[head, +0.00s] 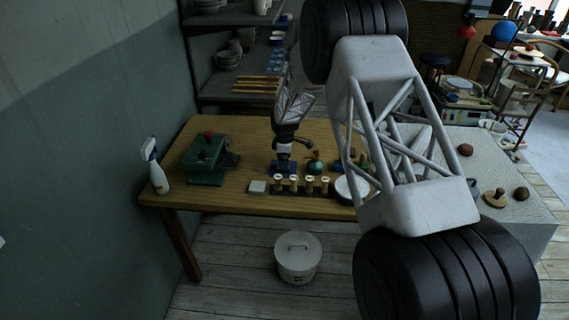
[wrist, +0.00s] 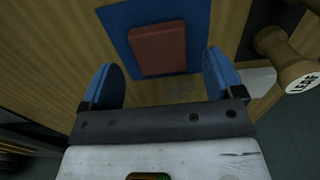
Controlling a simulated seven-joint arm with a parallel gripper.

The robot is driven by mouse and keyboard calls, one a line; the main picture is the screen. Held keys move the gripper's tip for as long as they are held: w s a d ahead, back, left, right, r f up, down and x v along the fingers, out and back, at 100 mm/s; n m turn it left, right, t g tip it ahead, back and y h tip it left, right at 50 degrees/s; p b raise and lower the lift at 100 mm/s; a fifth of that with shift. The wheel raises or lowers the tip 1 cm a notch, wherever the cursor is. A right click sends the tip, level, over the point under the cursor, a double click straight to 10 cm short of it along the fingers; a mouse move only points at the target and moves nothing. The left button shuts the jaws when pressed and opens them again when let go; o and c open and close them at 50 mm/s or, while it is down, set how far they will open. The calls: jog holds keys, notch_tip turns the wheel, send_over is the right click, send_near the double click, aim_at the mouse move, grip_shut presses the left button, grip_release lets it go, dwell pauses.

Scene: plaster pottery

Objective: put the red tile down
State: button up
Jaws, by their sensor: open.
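The red tile (wrist: 158,49) lies flat on a blue square pad (wrist: 115,22) in the wrist view, on the wooden table. My gripper (wrist: 162,74) is open, its two blue fingers spread wider than the tile, one on either side in the picture. No finger visibly touches the tile; the height gap is hard to judge. In the head view my gripper (head: 284,158) is over the blue pad (head: 274,170), and the tile is not discernible there.
A rack of stamps (head: 302,189) stands in front of the pad; one stamp (wrist: 290,58) shows close on the right. A green press (head: 206,157) and spray bottle (head: 156,170) stand left.

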notch_tip(320, 180, up, 9)
dwell(0.4)
dwell(0.5)
jog(key=s+d+r+m, duration=0.3)
jog(key=s+d+r, duration=0.3)
jog(key=s+r, duration=0.25)
jog(key=s+d+r+m+t, duration=0.1)
jog(key=s+d+r+m, duration=0.2)
jog(key=s+d+r, duration=0.45)
jog(key=s+d+r+m, duration=0.3)
jog(key=s+d+r, duration=0.1)
jog(key=s+r, duration=0.55)
jog(key=s+d+m, duration=0.3)
jog(key=s, duration=0.8)
jog(key=s+d+m+t, duration=0.1)
jog(key=s+d+m, duration=0.2)
jog(key=s, duration=0.8)
jog(key=s+d+m, duration=0.3)
jog(key=s, duration=0.8)
jog(key=shift+s+d+r+t, duration=0.2)
jog(key=shift+s+t, duration=0.05)
jog(key=shift+t, duration=0.05)
